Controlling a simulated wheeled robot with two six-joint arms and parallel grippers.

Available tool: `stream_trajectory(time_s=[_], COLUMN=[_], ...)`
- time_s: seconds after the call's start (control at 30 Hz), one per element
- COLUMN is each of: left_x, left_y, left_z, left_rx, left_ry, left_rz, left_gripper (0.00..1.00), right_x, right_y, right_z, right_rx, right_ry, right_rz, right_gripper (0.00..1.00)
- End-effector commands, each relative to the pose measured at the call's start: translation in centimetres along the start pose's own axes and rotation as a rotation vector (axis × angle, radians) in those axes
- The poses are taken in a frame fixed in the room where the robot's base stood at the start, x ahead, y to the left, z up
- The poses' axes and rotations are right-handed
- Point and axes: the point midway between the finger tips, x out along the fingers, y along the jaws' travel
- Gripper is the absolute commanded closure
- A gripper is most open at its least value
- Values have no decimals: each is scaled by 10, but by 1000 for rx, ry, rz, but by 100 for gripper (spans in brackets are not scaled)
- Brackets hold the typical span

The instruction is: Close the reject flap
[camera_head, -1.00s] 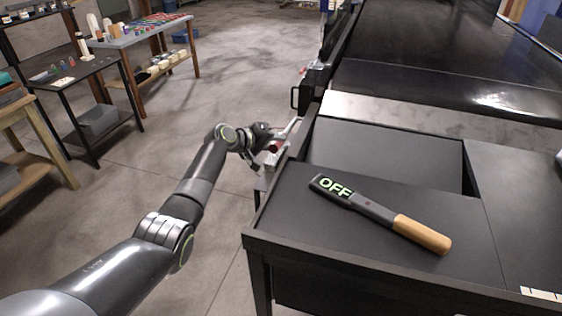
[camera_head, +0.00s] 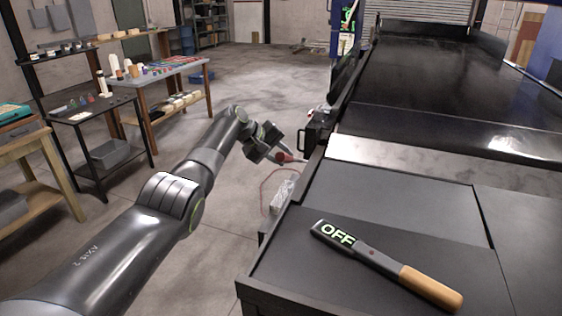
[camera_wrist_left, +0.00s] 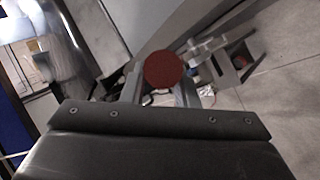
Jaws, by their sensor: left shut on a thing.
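A grey rectangular panel (camera_head: 405,195), which looks like the reject flap, lies in the black deck just before the conveyor. It looks nearly level with the deck, with only a thin dark gap along its right edge. My left gripper (camera_head: 284,157) is beyond the deck's left side, shut on a red round knob (camera_head: 281,156) that seems to belong to a lever on the side of the machine. The knob also shows as a dark red disc in the left wrist view (camera_wrist_left: 164,70). The lever's lower end is hidden. My right gripper is not in view.
A hand detector (camera_head: 385,265) with a lit OFF sign and wooden handle lies on the deck. The conveyor belt (camera_head: 440,90) runs away behind. A black handle (camera_head: 306,140) sticks out near my gripper. Benches (camera_head: 165,70) stand at left, with open floor between.

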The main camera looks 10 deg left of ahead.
Motion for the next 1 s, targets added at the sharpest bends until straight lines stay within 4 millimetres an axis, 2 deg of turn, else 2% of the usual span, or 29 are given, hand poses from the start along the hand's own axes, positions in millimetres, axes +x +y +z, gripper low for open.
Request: stream_trajectory(time_s=[0.43, 0.97, 1.0], left_x=[-5, -8, -8], left_y=[4, 8, 8], left_z=[0, -1, -1], left_rx=[-22, -24, -24], left_ry=[-30, -28, -28], left_rz=[-37, -35, -35], left_gripper=[100, 100, 68], right_x=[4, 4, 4], right_y=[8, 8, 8], right_z=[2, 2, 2], right_rx=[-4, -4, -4], right_ry=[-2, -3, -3], right_rz=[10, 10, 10], right_gripper=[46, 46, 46])
